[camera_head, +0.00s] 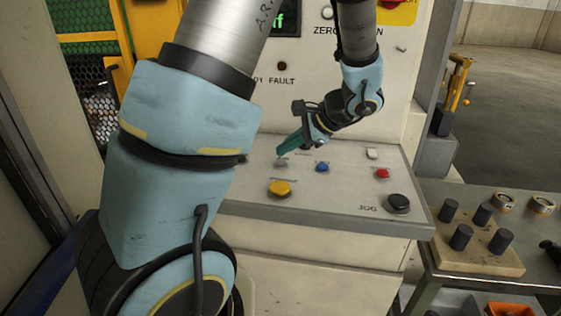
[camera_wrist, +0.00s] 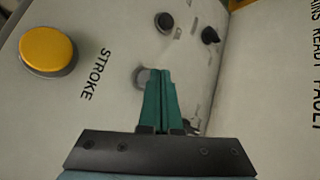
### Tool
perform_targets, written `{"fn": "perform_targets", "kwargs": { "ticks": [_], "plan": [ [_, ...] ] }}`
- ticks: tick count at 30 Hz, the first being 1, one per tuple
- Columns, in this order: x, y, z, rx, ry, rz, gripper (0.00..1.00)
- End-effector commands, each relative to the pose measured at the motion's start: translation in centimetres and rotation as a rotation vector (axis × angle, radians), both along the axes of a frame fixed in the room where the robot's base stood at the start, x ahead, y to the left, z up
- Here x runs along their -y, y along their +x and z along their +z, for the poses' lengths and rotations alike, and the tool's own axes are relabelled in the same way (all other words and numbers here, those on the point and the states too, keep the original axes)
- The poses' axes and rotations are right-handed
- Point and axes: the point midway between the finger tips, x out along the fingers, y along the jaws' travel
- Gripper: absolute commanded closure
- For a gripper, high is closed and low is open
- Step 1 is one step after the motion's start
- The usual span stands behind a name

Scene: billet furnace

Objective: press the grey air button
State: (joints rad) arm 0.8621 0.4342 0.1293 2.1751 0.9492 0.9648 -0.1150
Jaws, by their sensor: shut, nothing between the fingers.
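The grey button (camera_head: 281,163) sits on the sloped control panel (camera_head: 330,201), left of the blue button (camera_head: 322,167) and behind the yellow button (camera_head: 280,188). My gripper (camera_head: 281,154) is shut and empty, its teal fingers pointing down at the grey button. In the wrist view the closed fingertips (camera_wrist: 163,72) overlap the right side of the grey button (camera_wrist: 142,76), so part of it is hidden. I cannot tell whether the tips touch it.
A red button (camera_head: 382,174), a white button (camera_head: 372,153) and a black button (camera_head: 398,203) sit further right on the panel. The upright panel face with a green display (camera_head: 286,20) stands behind. A side table at right holds a block with dark cylinders (camera_head: 480,244).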

Motion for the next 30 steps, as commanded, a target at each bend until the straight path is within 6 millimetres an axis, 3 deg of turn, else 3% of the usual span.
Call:
{"fn": "perform_targets", "kwargs": {
  "ticks": [30],
  "plan": [
    [0.0, 0.0, -1.3, 0.0, 0.0, 0.0, 1.0]
  ]
}}
